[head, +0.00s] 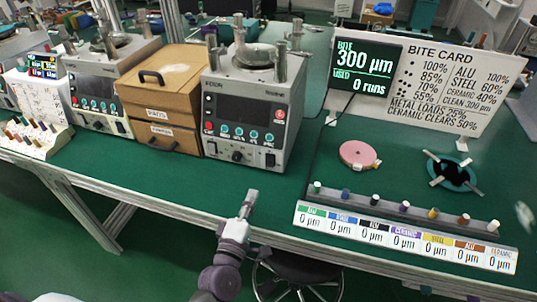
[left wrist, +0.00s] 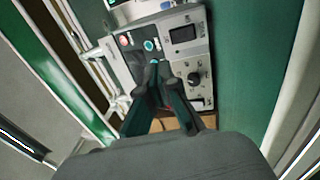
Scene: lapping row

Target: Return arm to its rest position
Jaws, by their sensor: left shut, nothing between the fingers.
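My left gripper (head: 249,196) is in the lower middle of the head view, in front of the green bench's front edge, with its arm coming up from below. Its fingers are shut and hold nothing. The left wrist view shows the same gripper (left wrist: 158,72) with its fingers together, and a machine's control panel (left wrist: 178,45) beyond the tips. I see no contact between the gripper and anything. My right gripper is not seen.
The green bench (head: 150,182) carries lapping machines (head: 252,112), a wooden drawer box (head: 160,105), a bite card board (head: 440,85), a pink disc (head: 358,154), a dark ring (head: 455,172) and a labelled peg rack (head: 405,238). A black stool (head: 290,268) stands below the front edge.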

